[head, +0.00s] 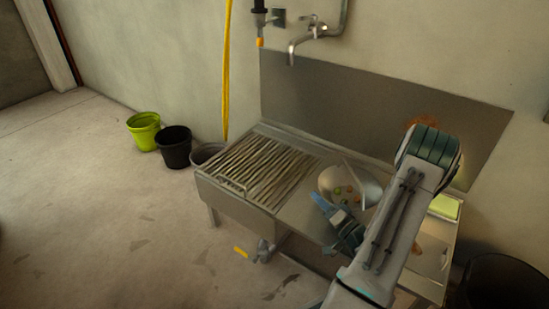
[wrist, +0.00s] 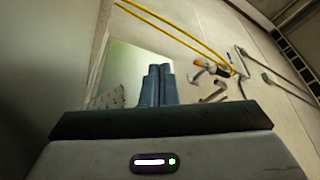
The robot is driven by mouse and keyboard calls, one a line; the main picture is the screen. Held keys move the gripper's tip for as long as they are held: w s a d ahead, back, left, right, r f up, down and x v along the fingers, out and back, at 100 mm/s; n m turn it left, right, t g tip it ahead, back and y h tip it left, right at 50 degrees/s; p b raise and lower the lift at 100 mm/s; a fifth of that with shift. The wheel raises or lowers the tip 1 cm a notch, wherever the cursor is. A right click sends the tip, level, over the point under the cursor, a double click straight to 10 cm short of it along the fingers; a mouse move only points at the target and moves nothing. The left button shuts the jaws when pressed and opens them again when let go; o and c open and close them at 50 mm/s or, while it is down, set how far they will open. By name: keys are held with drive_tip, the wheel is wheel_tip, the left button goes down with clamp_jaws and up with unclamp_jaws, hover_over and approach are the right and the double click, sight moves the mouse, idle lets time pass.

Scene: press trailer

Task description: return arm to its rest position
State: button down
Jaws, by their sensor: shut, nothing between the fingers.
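My gripper (head: 318,203) shows in the head view over the metal sink bench, with blue fingers pointing up and to the left. In the wrist view the two blue fingers of my gripper (wrist: 157,84) stand side by side with their tips together, shut and empty. My arm reaches in from the lower right and bends above the bench's right part. The fingers are near a pale bowl (head: 326,184) with several small coloured pieces in it; I cannot tell whether they touch it. My arm hides part of the bench behind it.
The sink bench (head: 213,190) has a slatted rack (head: 262,168) on its left. A tap (head: 300,42) and yellow hose (head: 226,75) are on the wall above. A green bucket (head: 143,130) and black bucket (head: 173,139) stand left. A dark bin (head: 500,283) is lower right. Left floor is clear.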

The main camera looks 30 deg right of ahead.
drive_tip(key=a+r+n+g+y+p, duration=0.6)
drive_tip(key=a+r+g+y+p, duration=0.6)
drive_tip(key=a+r, duration=0.8)
drive_tip(key=s+a+r+n+g+h+p, duration=0.2)
drive_tip(key=s+a+r+g+h+p, duration=0.15)
drive_tip(key=r+p, duration=0.35)
drive_tip(key=s+a+r+n+g+h+p, duration=0.1)
drive_tip(key=s+a+r+g+h+p, duration=0.1)
drive_tip(key=s+a+r+g+p, duration=0.45)
drive_tip(key=s+d+r+t+h+p, duration=0.2)
drive_tip(key=r+h+p, duration=0.3)
drive_tip(key=r, duration=0.8)
drive_tip(key=s+d+r+t+h+p, duration=0.2)
drive_tip(key=r+h+p, duration=0.3)
drive_tip(key=r+p, duration=0.7)
drive_tip(key=shift+s+d+r+t+h, duration=0.3)
drive_tip(key=shift+r+t, duration=0.3)
drive_tip(key=shift+r, duration=0.25)
drive_tip(key=shift+w, duration=0.1)
